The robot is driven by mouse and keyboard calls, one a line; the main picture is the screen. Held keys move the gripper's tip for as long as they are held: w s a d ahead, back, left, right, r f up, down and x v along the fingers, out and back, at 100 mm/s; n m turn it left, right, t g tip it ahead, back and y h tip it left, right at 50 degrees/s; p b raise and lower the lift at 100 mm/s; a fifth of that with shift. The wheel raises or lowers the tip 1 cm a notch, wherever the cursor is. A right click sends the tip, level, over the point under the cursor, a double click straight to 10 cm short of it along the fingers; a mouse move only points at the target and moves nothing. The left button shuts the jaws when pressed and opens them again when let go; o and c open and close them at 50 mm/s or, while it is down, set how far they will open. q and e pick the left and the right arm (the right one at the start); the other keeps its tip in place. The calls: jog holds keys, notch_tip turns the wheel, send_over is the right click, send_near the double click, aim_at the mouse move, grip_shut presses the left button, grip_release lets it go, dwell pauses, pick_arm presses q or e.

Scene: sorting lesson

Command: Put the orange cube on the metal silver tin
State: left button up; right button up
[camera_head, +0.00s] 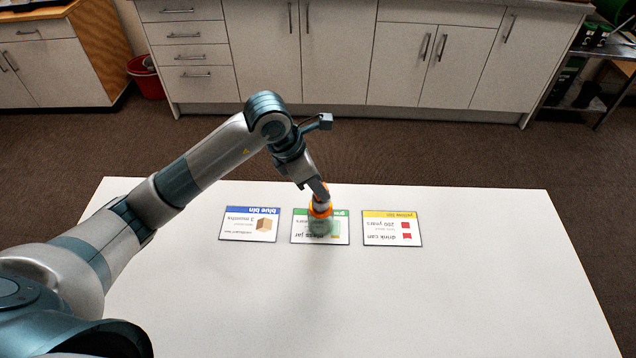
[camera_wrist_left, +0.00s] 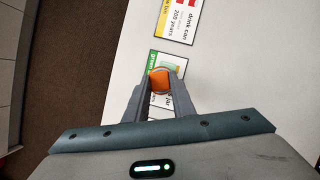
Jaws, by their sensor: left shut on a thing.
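My right gripper is in neither view.
The rest of the tabletop is clear. A red bucket (camera_head: 147,80) stands on the floor behind.

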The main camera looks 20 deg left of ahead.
pick_arm(q)
jog(key=o, duration=0.8)
jog(key=shift+c, duration=0.2)
jog(key=shift+o, duration=1.1)
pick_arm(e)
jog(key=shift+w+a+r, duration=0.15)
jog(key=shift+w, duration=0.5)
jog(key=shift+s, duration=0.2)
